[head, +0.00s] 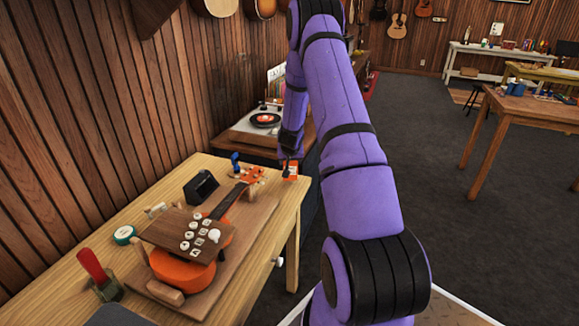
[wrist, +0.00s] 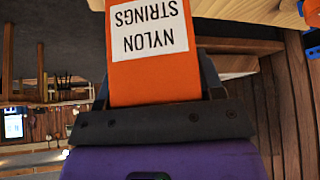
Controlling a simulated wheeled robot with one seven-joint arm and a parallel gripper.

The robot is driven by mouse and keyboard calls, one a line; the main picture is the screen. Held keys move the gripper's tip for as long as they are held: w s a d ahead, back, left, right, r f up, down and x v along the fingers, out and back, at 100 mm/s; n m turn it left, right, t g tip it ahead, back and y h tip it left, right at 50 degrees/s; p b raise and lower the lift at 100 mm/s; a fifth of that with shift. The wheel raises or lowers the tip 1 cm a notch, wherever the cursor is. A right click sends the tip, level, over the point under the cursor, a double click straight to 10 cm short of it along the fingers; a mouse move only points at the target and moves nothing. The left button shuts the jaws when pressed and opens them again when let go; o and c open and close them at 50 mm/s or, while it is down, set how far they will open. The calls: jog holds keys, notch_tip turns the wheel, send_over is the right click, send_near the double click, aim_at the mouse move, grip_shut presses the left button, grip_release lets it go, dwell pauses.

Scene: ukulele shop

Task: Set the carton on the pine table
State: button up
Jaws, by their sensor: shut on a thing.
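The carton (head: 291,169) is a small orange box. In the wrist view the carton (wrist: 152,84) shows a white label reading "NYLON STRINGS", upside down. My gripper (head: 286,172) is shut on it, with a dark finger on each side in the wrist view. The pale pine table (head: 262,284) stands at the left in the head view, and its edge (wrist: 250,10) shows at the top of the wrist view. The carton appears at the table's far right corner. I cannot tell whether it is over the top or just past the edge.
A ukulele (head: 182,268) lies on a wooden board on the table, with a dark stand (head: 201,187), a green tape roll (head: 124,235) and a red-handled tool (head: 92,266) around it. A record player (head: 264,120) sits behind. Another table (head: 535,110) stands right, across open grey floor.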

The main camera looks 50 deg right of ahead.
aim_at(290, 165)
jog(key=shift+w+d, duration=0.35)
jog(key=shift+w, duration=0.05)
jog(key=shift+f, duration=1.75)
jog(key=shift+f, duration=0.2)
jog(key=o, duration=1)
jog(key=shift+c, duration=0.2)
jog(key=shift+r, duration=0.1)
